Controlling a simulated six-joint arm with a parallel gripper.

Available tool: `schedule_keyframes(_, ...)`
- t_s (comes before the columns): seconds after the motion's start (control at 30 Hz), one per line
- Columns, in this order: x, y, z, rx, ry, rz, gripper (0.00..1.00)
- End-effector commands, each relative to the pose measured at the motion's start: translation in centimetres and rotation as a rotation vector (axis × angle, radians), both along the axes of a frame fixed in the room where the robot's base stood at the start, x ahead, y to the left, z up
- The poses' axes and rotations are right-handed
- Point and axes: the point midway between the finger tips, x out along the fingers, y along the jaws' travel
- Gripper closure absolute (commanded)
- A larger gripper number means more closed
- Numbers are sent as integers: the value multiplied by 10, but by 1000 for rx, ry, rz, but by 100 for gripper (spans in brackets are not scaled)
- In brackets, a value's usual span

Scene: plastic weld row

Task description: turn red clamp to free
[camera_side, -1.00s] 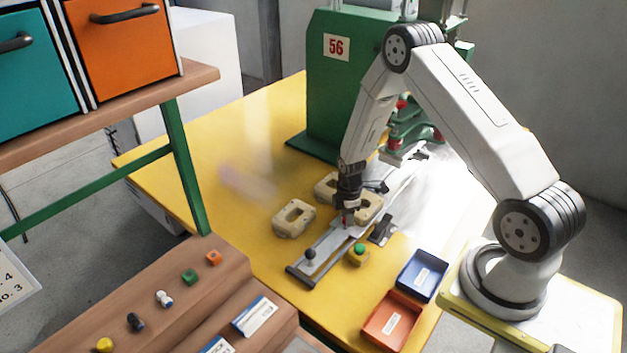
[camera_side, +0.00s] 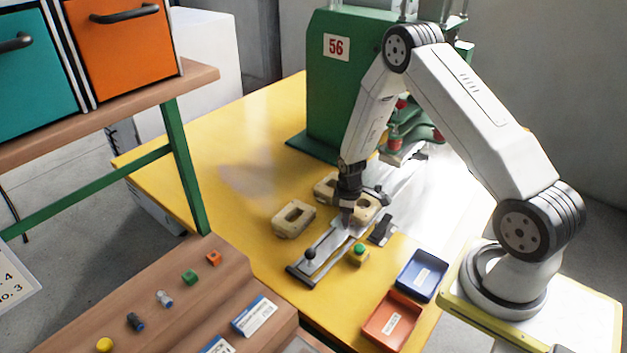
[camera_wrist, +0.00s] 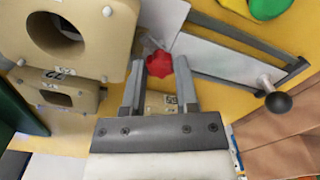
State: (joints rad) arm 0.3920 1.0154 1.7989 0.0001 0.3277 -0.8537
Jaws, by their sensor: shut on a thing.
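The red clamp (camera_wrist: 159,64) is a small lobed knob, seen in the wrist view between my two fingertips. My gripper (camera_wrist: 159,66) is shut on it, one finger on each side. Whether the clamp is tight or free cannot be told.
Beige blocks with openings (camera_side: 294,218) stand beside the rail. A black ball knob (camera_side: 310,254) is at the rail's near end. A green button on a yellow box (camera_side: 359,254), an orange tray (camera_side: 391,318) and a blue tray (camera_side: 421,275) lie to the right. The green press (camera_side: 335,90) stands behind.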

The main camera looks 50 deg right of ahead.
Motion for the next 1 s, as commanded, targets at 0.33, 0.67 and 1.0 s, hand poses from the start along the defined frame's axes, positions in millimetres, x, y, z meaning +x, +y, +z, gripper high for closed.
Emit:
schedule_keyframes(0.33,1,0,0,0,-2,-329,100)
schedule_keyframes(0.67,1,0,0,0,-2,-642,100)
schedule_keyframes(1.0,1,0,0,0,-3,-923,100)
